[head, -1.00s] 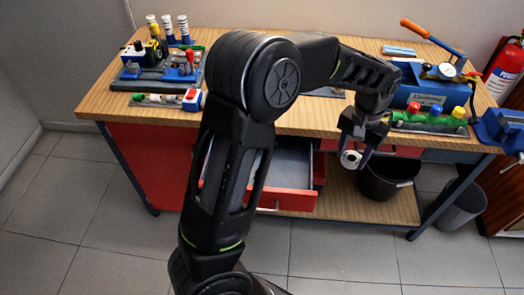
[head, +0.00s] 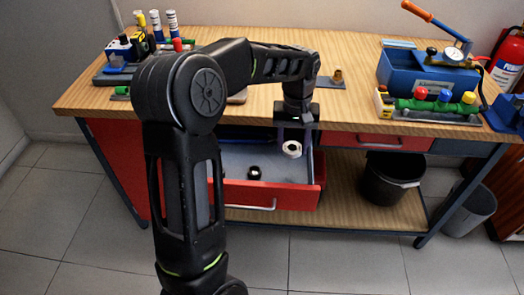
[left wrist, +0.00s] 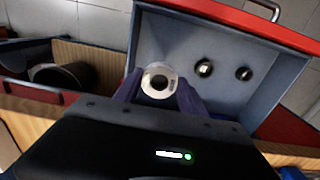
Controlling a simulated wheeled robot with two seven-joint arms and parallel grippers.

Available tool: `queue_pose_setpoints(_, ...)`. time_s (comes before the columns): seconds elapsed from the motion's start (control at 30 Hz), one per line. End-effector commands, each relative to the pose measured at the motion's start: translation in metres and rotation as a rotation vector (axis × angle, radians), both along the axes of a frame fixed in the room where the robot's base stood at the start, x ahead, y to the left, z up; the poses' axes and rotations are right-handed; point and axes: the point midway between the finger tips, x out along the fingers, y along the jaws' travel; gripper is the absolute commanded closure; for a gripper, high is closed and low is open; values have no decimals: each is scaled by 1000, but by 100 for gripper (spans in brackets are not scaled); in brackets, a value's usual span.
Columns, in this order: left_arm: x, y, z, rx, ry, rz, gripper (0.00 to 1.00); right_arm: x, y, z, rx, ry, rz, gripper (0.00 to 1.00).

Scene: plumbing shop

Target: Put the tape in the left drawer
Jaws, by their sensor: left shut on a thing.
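The tape is a white roll (head: 292,149) with a dark centre hole. My left gripper (head: 293,138) points down and is shut on it, above the right part of the open left drawer (head: 262,194). The left wrist view also shows the tape (left wrist: 159,80) between the fingers, with the drawer's grey floor (left wrist: 215,50) beyond it. The drawer has a red front with a pale handle and is pulled out. Two small dark round things (left wrist: 204,68) lie on its floor. My arm hides the drawer's left part in the head view. My right gripper is not in view.
A shut red drawer (head: 365,141) is to the right of the open one. A black bucket (head: 390,178) stands on the lower shelf. The wooden bench top (head: 345,108) holds a blue pump box (head: 425,75) and a green manifold (head: 440,106) at right.

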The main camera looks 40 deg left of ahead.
Motion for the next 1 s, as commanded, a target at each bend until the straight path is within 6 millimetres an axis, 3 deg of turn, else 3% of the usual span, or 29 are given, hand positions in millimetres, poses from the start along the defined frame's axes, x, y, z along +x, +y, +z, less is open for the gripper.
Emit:
queue_pose_setpoints(0.4,0,0,-60,-1,3,0,90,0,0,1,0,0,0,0)
queue_pose_setpoints(0.77,0,0,-65,0,2,-1,90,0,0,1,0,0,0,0)
queue_pose_setpoints(1.0,-1,0,-95,-1,3,-2,90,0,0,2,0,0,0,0)
